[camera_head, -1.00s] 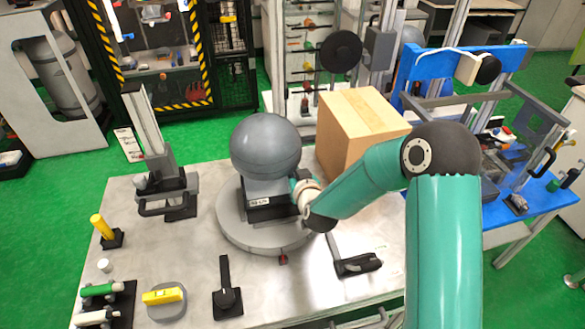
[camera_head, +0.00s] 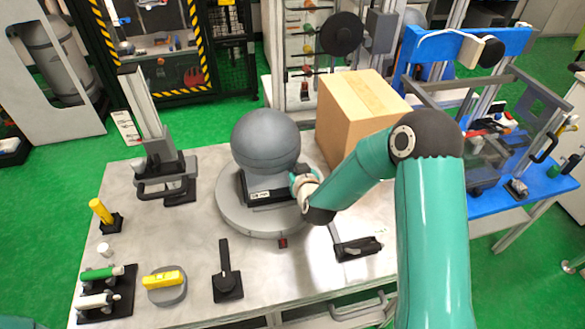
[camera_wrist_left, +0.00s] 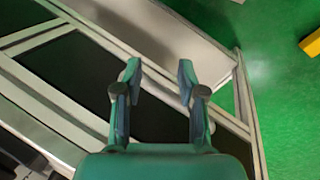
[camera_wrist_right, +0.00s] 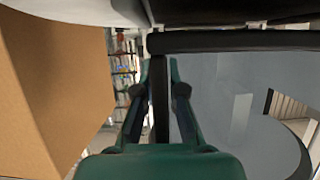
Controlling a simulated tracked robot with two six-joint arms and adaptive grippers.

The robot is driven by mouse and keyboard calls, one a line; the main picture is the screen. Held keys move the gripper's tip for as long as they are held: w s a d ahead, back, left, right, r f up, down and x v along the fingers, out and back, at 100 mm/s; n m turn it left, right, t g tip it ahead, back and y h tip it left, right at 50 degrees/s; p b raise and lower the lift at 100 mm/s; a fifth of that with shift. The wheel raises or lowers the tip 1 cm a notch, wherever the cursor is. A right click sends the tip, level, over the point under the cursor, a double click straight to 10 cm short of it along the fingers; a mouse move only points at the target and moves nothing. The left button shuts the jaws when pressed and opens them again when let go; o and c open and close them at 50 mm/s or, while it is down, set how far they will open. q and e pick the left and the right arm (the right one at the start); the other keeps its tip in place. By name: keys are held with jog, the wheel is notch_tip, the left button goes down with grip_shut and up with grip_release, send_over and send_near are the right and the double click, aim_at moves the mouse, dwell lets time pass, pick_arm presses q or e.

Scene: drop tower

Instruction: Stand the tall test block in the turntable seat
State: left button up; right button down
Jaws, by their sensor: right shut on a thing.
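The tall test block appears to be the grey piece (camera_head: 265,143) with a large round top and a dark, labelled base. It stands over the round grey turntable (camera_head: 232,216) in the head view; I cannot tell whether its base touches. The seat is hidden beneath it. My right gripper (camera_head: 303,190) reaches it from the right, low on its side. In the right wrist view my right gripper (camera_wrist_right: 160,75) is shut on a dark upright part of the block (camera_wrist_right: 225,90). My left gripper (camera_wrist_left: 160,75) is open and empty beside a light-framed structure.
A cardboard box (camera_head: 345,115) stands close behind my right gripper. A black lever (camera_head: 357,248) lies right of the turntable, and another black handle (camera_head: 226,285) is in front. A grey upright fixture (camera_head: 160,150) stands left. The table (camera_head: 190,240) between them is clear.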

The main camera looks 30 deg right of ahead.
jog(key=shift+w+b, duration=0.1)
jog(key=shift+b, duration=0.2)
jog(key=c, duration=1.7)
grip_release()
jog(key=shift+f, duration=0.2)
jog(key=o, duration=0.4)
jog(key=shift+o, duration=0.2)
jog(key=shift+r, duration=0.2)
